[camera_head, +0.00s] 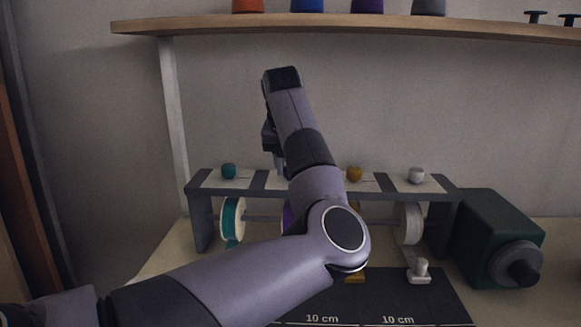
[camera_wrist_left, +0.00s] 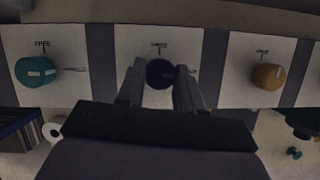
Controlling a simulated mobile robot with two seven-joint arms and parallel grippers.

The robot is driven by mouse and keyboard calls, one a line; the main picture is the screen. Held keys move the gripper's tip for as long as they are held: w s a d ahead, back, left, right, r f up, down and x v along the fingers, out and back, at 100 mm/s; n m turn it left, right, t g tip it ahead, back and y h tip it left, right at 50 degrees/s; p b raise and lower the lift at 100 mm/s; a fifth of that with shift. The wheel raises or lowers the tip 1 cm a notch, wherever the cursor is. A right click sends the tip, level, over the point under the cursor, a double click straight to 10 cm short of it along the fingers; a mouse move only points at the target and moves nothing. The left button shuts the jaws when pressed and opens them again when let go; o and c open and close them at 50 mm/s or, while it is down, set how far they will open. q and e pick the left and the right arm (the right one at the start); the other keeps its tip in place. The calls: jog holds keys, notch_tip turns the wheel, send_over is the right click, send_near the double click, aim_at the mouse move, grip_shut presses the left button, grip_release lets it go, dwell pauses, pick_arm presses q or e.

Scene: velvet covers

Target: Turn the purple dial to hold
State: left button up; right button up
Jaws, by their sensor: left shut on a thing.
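The purple dial (camera_wrist_left: 159,73) sits on a white plate (camera_wrist_left: 130,42) in the wrist view, between the two fingers of my left gripper (camera_wrist_left: 160,85). The fingers are shut on its sides. A small mark with blurred lettering stands above the dial; I cannot read it surely, and the dial's pointer is not clear. In the head view my left gripper (camera_head: 279,165) reaches down to the panel (camera_head: 262,181), and my arm hides the purple dial. A strip of purple spool (camera_head: 287,215) shows beneath. My right gripper is not in view.
A teal dial (camera_head: 229,171) stands to the left; an orange dial (camera_head: 354,174) and a white dial (camera_head: 416,175) stand to the right. A dark green box with a crank (camera_head: 497,240) is at the right end. A shelf (camera_head: 340,28) runs above.

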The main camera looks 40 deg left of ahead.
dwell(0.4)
pick_arm(q)
jog(key=o, duration=1)
jog(key=shift+o, duration=0.2)
jog(key=shift+r, duration=0.1)
jog(key=v, duration=0.7)
